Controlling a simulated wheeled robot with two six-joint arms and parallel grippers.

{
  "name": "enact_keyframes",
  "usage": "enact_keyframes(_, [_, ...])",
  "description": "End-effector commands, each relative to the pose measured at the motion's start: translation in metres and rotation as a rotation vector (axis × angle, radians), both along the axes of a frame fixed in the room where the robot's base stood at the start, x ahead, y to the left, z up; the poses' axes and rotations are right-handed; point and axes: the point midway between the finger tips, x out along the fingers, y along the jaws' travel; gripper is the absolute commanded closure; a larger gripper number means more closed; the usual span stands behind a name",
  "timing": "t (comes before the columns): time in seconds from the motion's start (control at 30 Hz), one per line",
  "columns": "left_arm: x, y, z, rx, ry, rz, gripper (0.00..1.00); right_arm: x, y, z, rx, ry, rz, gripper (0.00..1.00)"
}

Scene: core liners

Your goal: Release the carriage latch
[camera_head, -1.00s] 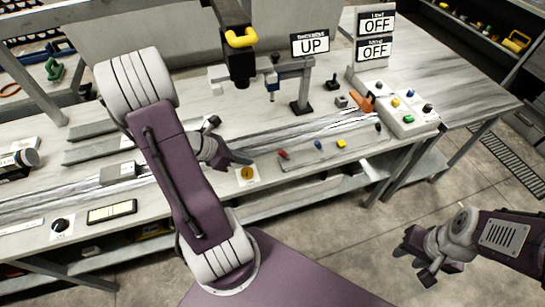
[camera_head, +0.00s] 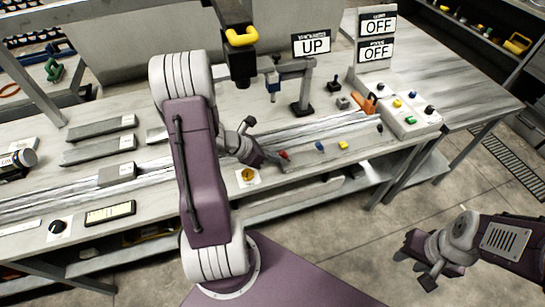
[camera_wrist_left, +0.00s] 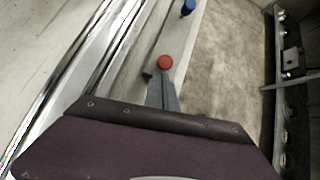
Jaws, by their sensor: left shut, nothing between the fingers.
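A red knob (camera_head: 283,155) stands on the front strip of the bench, left of a blue knob (camera_head: 320,146) and a yellow knob (camera_head: 343,145). Which of these, if any, is the carriage latch I cannot tell. My left gripper (camera_head: 268,160) is shut and empty, with its tips just left of the red knob. In the left wrist view the fingertips (camera_wrist_left: 163,82) point at the red knob (camera_wrist_left: 165,62) and sit very close to it; whether they touch is unclear. The blue knob (camera_wrist_left: 188,8) is farther off. My right gripper (camera_head: 426,272) hangs over the floor, away from the bench.
Long metal rails (camera_head: 320,129) run behind the knobs. A grey block (camera_head: 117,174) sits on them at left.

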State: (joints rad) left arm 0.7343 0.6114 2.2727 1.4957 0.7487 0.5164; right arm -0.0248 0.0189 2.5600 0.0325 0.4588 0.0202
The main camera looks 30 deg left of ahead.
Motion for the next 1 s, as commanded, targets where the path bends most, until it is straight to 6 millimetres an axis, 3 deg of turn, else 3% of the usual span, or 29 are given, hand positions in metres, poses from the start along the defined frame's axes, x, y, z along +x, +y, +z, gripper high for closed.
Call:
enact_keyframes(0.63, [0.004,-0.005,0.011,0.066,0.077,-0.005,1.00,0.000,0.000,0.028,0.000,0.000,0.000,0.64])
enact_keyframes(0.77, [0.007,-0.007,0.018,0.103,0.120,-0.006,1.00,0.000,0.000,0.046,0.000,0.000,0.000,0.64])
enact_keyframes(1.0, [0.018,-0.017,0.033,0.232,0.267,-0.009,1.00,0.000,0.000,0.098,0.000,0.000,0.000,0.64])
